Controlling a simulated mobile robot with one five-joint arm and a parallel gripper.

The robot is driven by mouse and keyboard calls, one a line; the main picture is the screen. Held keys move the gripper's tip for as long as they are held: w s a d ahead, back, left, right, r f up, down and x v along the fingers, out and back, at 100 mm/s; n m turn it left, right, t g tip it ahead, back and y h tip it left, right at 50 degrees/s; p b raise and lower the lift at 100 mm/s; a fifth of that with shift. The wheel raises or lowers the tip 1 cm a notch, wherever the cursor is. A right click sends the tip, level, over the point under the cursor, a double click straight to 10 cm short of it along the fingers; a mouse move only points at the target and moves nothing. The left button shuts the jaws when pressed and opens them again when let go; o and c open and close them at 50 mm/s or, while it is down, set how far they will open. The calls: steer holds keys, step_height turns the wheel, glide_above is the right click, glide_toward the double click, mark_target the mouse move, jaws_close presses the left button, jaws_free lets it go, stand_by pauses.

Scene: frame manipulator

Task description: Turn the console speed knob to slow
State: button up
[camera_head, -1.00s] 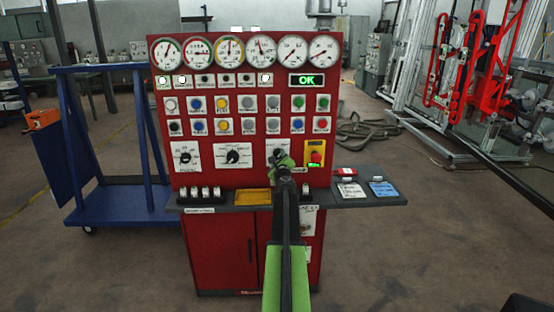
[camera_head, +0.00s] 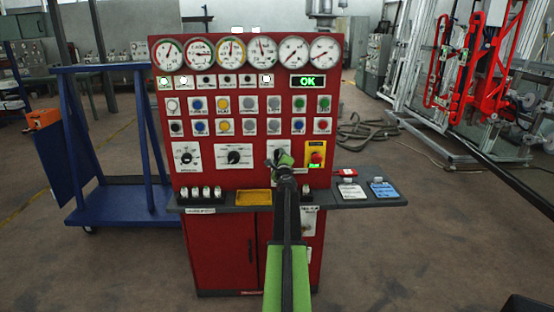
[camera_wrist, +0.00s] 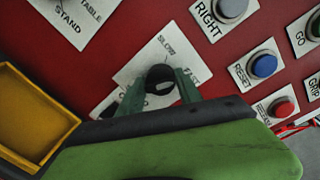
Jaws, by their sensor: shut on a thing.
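The red console (camera_head: 225,190) stands ahead of me. My gripper (camera_head: 281,157) is at its lower right, over a white label plate that it mostly hides. In the wrist view the plate (camera_wrist: 138,66) shows the words SLOW and FAST. The dark round speed knob (camera_wrist: 159,76) sits on it, below the word SLOW. My gripper (camera_wrist: 160,86) is shut on the knob, with one green finger on each side. The knob's pointer is hidden, so its setting cannot be told.
A selector knob (camera_head: 234,155) is left of my gripper. A red button on a yellow plate (camera_head: 316,153) is close on the right. Blue (camera_wrist: 263,66) and red (camera_wrist: 283,107) buttons lie right of the knob. A grey shelf (camera_head: 335,196) juts out below.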

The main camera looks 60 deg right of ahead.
steer(key=n, duration=0.5)
steer(key=n+g+p, duration=0.1)
steer(key=n, duration=0.3)
steer(key=shift+s+d+n, duration=0.2)
steer(key=shift+n, duration=0.5)
steer(key=o, duration=1.2)
steer(key=shift+o, duration=0.7)
steer(key=shift+a, duration=0.1)
steer(key=v, duration=1.7)
steer(key=shift+p, duration=0.45)
